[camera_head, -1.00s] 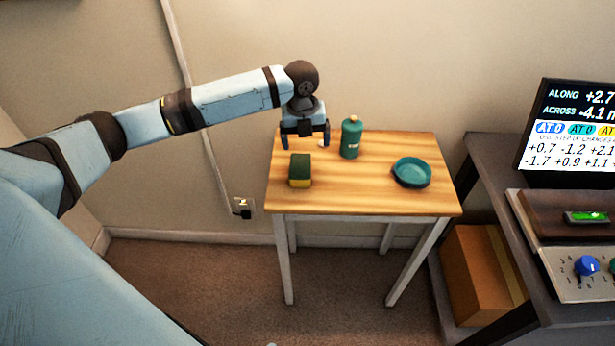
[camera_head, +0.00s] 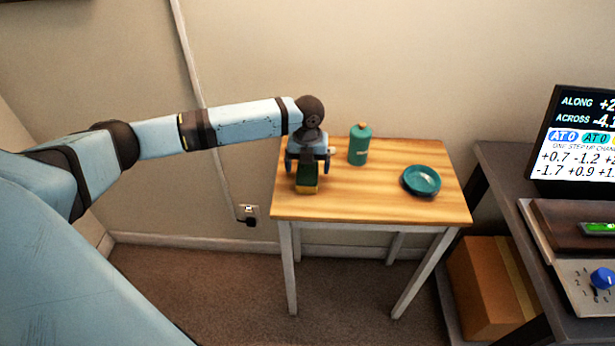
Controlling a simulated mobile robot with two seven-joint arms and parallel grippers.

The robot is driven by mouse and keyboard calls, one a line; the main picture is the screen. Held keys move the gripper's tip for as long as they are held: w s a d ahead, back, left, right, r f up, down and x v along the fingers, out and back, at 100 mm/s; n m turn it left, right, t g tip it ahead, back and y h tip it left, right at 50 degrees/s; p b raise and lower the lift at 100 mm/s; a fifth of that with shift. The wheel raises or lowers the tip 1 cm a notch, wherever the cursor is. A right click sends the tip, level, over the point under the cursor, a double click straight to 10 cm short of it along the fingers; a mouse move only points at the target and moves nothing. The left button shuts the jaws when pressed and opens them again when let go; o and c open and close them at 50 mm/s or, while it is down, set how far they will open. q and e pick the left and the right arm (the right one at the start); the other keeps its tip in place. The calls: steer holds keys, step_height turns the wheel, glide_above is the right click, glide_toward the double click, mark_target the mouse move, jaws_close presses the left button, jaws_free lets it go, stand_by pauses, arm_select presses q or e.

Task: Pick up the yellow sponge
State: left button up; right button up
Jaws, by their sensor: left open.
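The yellow sponge (camera_head: 307,186) has a dark green top and lies on the left part of the small wooden table. My left gripper (camera_head: 308,170) points down at the sponge's far end and hides part of it. Its fingers are open, one on either side of the sponge. I cannot tell whether they touch it. My right gripper is not in view.
A green bottle (camera_head: 359,146) stands just right of my left gripper. A teal dish (camera_head: 421,181) sits on the right of the wooden table (camera_head: 380,206). The table's front middle is clear. A dark desk with a screen (camera_head: 580,145) stands at the right.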

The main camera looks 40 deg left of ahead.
mark_target(307, 171)
arm_select(q)
step_height(307, 171, down, 4)
steer(key=shift+r, duration=0.2)
steer(key=c, duration=1)
step_height(307, 171, up, 20)
steer(key=shift+r+p, duration=0.1)
steer(key=shift+p, duration=0.8)
